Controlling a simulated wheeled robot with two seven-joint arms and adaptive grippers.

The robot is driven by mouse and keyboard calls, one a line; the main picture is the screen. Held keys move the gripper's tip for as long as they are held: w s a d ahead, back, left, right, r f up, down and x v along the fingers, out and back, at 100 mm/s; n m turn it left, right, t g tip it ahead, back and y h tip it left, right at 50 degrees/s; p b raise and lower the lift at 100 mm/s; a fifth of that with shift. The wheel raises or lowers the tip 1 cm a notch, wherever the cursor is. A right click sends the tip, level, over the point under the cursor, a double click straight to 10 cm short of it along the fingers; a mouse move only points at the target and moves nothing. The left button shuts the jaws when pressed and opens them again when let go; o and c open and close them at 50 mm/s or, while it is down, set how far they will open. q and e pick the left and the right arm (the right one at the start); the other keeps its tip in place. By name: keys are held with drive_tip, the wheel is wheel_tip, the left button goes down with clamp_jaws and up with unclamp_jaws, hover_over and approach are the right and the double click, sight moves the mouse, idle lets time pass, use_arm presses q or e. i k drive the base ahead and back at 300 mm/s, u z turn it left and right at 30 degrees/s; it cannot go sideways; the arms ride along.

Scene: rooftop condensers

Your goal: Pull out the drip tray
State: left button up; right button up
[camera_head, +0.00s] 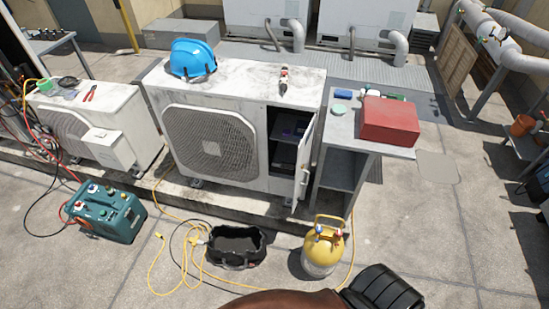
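No thing that I can name for sure as the drip tray shows. The middle condenser (213,95) stands on a low concrete ledge, with its fan grille facing front. Its narrow door (304,158) at the right end is swung open, and the compartment (286,135) behind it is dark with shelf-like parts that I cannot make out. A brown and black arm link of mine crosses the bottom edge. Neither gripper shows in the view.
A black open bag (237,262), a yellow-topped cylinder (322,248), yellow hoses and a teal machine (107,212) lie on the ground in front. A grey metal stand (343,165) with a red box (389,120) is right of the door.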

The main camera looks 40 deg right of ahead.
sight(286, 153)
drive_tip(key=z, duration=0.4)
drive_tip(key=i, duration=0.65)
drive_tip(key=z, duration=0.6)
